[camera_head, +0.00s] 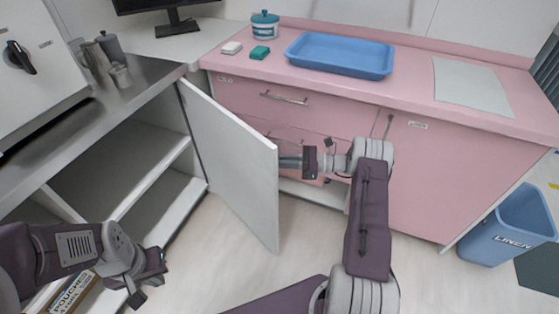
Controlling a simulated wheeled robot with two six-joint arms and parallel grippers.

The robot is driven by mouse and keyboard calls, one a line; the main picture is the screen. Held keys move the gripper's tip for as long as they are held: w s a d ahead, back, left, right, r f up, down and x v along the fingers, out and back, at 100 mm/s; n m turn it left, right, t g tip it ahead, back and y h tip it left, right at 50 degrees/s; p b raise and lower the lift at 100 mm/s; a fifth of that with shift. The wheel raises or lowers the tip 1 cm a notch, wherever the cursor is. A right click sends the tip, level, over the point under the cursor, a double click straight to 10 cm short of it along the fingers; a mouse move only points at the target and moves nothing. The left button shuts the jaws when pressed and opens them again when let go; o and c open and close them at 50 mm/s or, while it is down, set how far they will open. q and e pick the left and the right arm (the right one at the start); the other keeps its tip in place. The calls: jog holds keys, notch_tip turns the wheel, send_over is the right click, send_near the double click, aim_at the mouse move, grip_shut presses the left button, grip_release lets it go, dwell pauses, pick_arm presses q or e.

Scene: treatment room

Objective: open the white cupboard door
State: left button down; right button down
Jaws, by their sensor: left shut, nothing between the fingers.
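The white cupboard door (232,160) stands swung wide open, hinged on the right side of the cupboard (165,150) under the steel counter. The cupboard's inside and its shelves show. My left gripper (138,297) is at the lower left, in front of the open cupboard, shut and empty, apart from the door. My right gripper (296,161) is at the door's free edge, pointing left; its tips are partly hidden by the door, so I cannot tell whether they touch it or are open.
Pink drawers (285,105) and a pink cupboard (425,175) stand behind the door. A blue tray (340,54) lies on the pink counter. A blue linen bin (510,225) stands at right. A box (70,297) lies low at left. Floor below the door is clear.

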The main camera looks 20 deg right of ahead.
pick_arm(q)
jog(key=shift+w+d, duration=0.15)
jog(key=shift+d, duration=0.35)
pick_arm(e)
jog(key=shift+w+d, duration=0.3)
jog(key=shift+d, duration=0.15)
jog(key=c, duration=1.5)
grip_release()
jog(key=shift+a, duration=0.1)
pick_arm(q)
jog(key=shift+a, duration=0.1)
jog(key=shift+r, duration=0.15)
pick_arm(e)
jog(key=v, duration=0.9)
